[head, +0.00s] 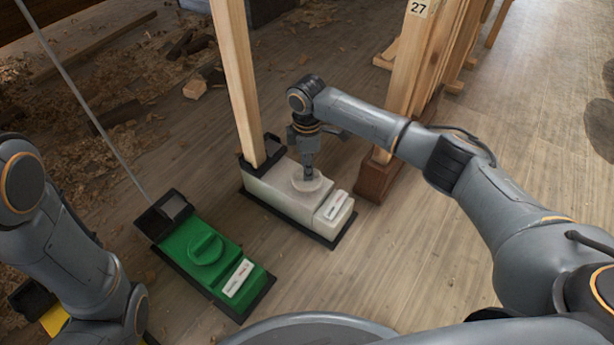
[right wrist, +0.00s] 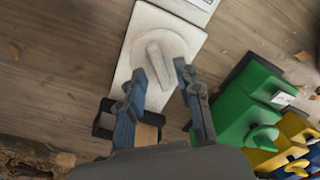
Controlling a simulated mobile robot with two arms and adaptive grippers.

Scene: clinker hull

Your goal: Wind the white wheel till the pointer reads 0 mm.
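The white wheel (head: 308,183) is a round knob with a raised bar grip, on top of a white box (head: 283,199). It also shows in the right wrist view (right wrist: 172,45). My right gripper (head: 308,172) points down over the wheel and hides part of it. In the right wrist view my right gripper (right wrist: 160,70) is open, its fingers apart on either side of the bar's near end. I cannot tell whether they touch it. A white scale plate (head: 335,205) sits on the box's front end; its pointer is too small to read. My left gripper is out of view.
A green box (head: 212,255) with a similar green wheel stands to the left, and yellow ones (right wrist: 295,135) lie beyond it in the right wrist view. A wooden post (head: 238,80) rises from the white box's back end. Another post stands right of it. Floor is clear at front right.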

